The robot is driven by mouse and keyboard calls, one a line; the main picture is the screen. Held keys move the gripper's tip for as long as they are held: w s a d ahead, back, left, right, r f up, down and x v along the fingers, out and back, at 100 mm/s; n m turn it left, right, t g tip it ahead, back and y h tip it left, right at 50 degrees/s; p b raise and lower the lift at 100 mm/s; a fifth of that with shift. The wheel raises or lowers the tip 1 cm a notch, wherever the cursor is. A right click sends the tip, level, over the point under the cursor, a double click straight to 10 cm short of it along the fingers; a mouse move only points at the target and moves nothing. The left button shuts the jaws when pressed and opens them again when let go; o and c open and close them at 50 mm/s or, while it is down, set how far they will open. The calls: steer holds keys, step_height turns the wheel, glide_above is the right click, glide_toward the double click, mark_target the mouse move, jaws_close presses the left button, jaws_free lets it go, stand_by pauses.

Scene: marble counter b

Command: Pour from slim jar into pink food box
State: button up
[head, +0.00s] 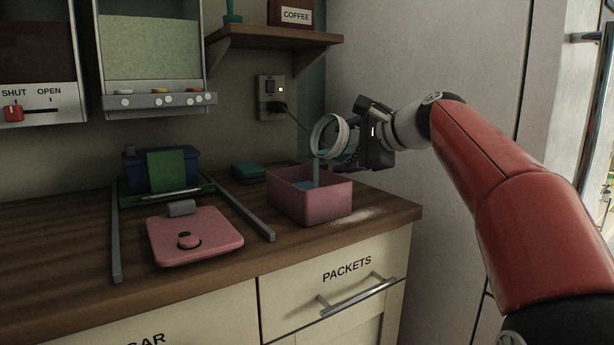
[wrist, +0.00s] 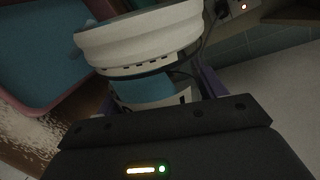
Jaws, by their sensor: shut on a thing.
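The pink food box (head: 325,205) stands open on the counter near its right end. Its contents look blue from above, and its rim (wrist: 50,108) shows at the left in the wrist view. My gripper (head: 360,146) is shut on the slim jar (head: 341,141), above the box's right side. The jar is tipped with its round white mouth to the left, and a blue stream falls from it into the box. In the wrist view the jar (wrist: 140,42) shows a white ringed collar and a blue body band; its inside is hidden there.
A pink lid (head: 195,236) with a round knob lies on the counter at left, near grey rails (head: 240,208). Pale grains (head: 352,217) lie beside the box's front right. A dark blue box (head: 162,168) and a teal item (head: 248,171) stand behind. A shelf (head: 270,40) overhangs.

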steer(key=shift+r+n, duration=0.3)
stand_by(0.5)
steer(key=shift+s+a+r+n+t+h+b, duration=0.4)
steer(key=shift+a+r+n+h, duration=0.1)
steer(key=shift+a+n, duration=0.1)
stand_by(1.0)
steer(key=shift+s+a+f+n+h+b, duration=0.1)
steer(key=shift+a+f+n+h+b, duration=0.15)
steer(key=shift+n, duration=0.25)
stand_by(1.0)
steer(key=shift+r, duration=0.15)
